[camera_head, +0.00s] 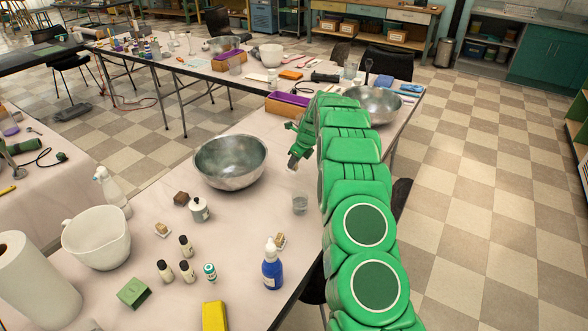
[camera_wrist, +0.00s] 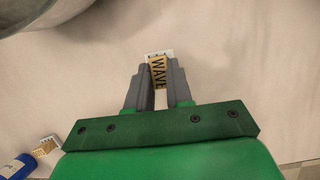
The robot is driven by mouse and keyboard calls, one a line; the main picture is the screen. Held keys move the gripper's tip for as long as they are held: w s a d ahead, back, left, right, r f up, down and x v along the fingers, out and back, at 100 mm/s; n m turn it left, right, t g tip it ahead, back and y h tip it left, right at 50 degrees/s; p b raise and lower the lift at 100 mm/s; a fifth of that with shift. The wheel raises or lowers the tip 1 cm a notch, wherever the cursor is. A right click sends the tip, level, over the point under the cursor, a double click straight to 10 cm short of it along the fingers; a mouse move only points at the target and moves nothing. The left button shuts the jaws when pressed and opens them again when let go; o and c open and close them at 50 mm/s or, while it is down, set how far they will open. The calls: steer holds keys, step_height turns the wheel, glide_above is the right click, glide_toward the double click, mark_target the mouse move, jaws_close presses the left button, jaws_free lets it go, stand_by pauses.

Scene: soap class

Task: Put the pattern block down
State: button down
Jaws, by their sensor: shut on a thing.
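The pattern block (camera_wrist: 158,78) is a small tan block with dark letters reading "WAVE" and a pale end. In the wrist view it sits between the two grey fingers of my gripper (camera_wrist: 159,68), which are shut on it. The pale tabletop (camera_wrist: 230,60) shows beyond it; I cannot tell whether the block touches the table. In the head view my gripper (camera_head: 293,163) is over the near table, right of a large steel bowl (camera_head: 231,162). The held block is not clearly visible there.
A purple-topped box (camera_head: 288,104) and another steel bowl (camera_head: 373,104) are farther back. Tabletop between bowl and cup is clear.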

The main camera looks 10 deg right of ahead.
steer(key=shift+w+f, duration=0.5)
steer(key=shift+f, duration=1.65)
steer(key=shift+f, duration=0.15)
steer(key=c, duration=1)
jaws_free()
